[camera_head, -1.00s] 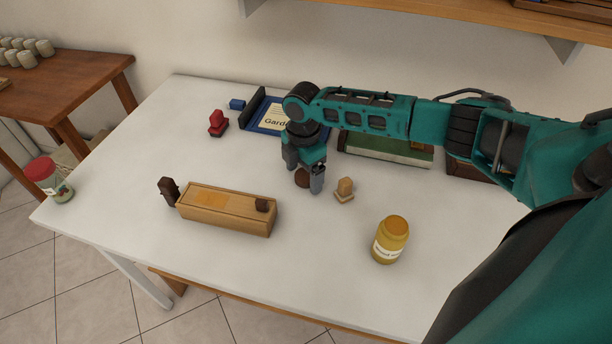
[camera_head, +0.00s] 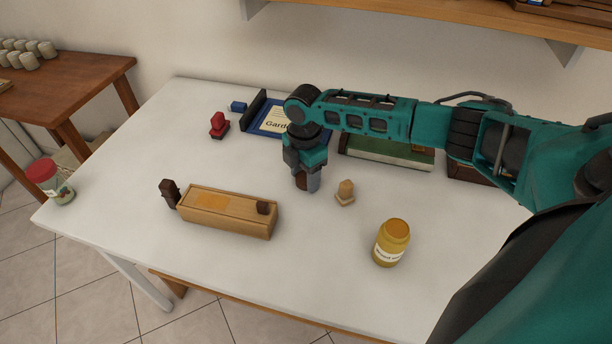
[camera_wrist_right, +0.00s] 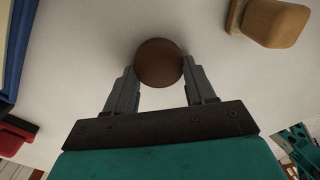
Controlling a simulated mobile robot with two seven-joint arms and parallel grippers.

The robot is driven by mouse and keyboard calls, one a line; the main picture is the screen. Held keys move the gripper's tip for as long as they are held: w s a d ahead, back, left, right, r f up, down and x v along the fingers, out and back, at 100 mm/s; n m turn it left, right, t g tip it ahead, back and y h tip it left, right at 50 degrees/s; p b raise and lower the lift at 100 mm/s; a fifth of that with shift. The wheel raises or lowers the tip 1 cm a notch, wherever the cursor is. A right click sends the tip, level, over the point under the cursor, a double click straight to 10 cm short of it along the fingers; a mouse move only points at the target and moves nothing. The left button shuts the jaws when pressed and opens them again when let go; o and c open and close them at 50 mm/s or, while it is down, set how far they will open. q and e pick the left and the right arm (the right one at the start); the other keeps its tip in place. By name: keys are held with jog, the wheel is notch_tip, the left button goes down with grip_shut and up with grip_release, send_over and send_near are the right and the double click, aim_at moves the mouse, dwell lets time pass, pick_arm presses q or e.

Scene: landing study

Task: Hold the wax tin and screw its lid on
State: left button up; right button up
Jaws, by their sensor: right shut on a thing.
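A yellow-gold jar (camera_head: 391,243) with a white label, partly legible, stands upright at the table's front right. Its top looks orange-brown; I cannot tell whether that is a lid or the contents. My right gripper (camera_head: 306,186) points down at mid-table, left of and behind the jar. In the right wrist view, the right gripper (camera_wrist_right: 159,82) is shut on a round brown thing (camera_wrist_right: 158,62) with a smooth top, one finger at each side. I cannot tell whether it is the lid. In the head view the fingers hide most of it. My left gripper is not in view.
A small wooden piece (camera_head: 345,193) stands right of the gripper. A long wooden box (camera_head: 225,212) lies at front left beside a dark brown block (camera_head: 169,193). The front middle of the white table is clear.

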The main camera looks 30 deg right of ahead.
aim_at(302, 181)
pick_arm(q)
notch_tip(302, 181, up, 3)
jog(key=p, duration=0.2)
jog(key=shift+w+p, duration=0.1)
jog(key=shift+p, duration=0.25)
pick_arm(e)
notch_tip(302, 181, up, 20)
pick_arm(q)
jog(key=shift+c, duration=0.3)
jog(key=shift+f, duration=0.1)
pick_arm(e)
jog(key=s+a+m, duration=0.6)
jog(key=a+m, duration=0.4)
jog(key=m, duration=0.8)
jog(key=shift+s+a+r+m, duration=0.15)
jog(key=shift+s+r+m, duration=0.05)
jog(key=shift+s+m, duration=0.2)
